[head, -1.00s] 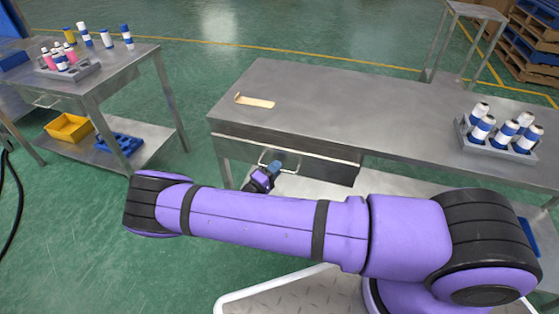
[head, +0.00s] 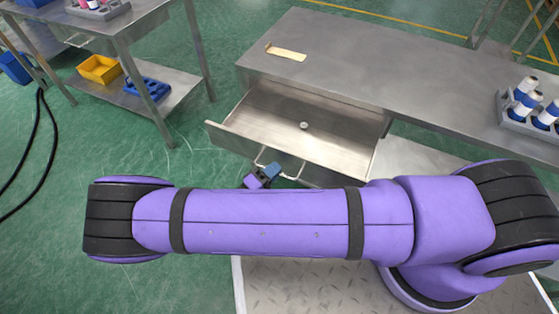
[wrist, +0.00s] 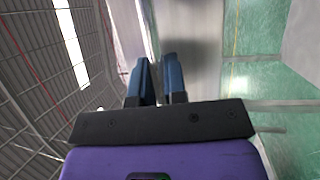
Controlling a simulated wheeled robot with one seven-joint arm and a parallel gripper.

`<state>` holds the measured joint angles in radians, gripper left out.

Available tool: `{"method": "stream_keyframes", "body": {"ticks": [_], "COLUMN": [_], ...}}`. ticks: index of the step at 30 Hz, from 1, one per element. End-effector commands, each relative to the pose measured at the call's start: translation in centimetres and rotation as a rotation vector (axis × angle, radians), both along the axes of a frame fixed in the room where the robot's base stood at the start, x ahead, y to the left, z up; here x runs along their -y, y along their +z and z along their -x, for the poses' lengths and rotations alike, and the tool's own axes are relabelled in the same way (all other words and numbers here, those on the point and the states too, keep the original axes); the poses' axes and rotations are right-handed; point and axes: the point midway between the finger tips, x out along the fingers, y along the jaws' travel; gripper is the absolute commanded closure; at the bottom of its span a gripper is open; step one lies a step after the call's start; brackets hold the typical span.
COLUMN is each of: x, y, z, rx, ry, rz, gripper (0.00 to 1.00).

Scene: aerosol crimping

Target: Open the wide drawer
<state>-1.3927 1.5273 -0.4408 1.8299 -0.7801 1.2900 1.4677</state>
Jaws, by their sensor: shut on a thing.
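The wide drawer (head: 338,147) under the steel table is pulled well out in the head view, its inside in sight. A small round pale thing (head: 304,125) lies on its floor. The drawer's bar handle (head: 292,176) is on its front face. My gripper (head: 268,171) is at the left part of this handle, shut on it. My arm hides part of the area in front of the drawer. In the wrist view, the two blue fingers (wrist: 160,80) point at a blurred grey metal surface; the handle between them is hard to make out.
The steel table top (head: 380,75) bears a small tan piece (head: 287,53) and a grey rack of white and blue cans (head: 515,120) at right. A second table at left has a yellow bin (head: 100,69) and a blue rack (head: 147,88) on its lower shelf.

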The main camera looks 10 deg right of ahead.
Motion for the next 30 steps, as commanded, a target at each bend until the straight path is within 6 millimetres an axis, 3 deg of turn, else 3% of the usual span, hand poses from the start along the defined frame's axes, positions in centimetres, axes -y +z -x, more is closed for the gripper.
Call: {"method": "stream_keyframes", "body": {"ticks": [15, 16, 19, 30], "x": [-0.52, -0.53, -0.51, -0.96], "y": [-0.04, -0.04, -0.03, -0.13], "z": [0.56, 0.55, 0.55, 0.82], "rx": [0.0, 0.001, 0.0, 0.001], "ry": [0.001, 0.001, 0.001, 0.001], "rz": [-0.002, -0.003, -0.002, -0.002], "gripper": [1.0, 0.83, 0.63, 0.63]}}
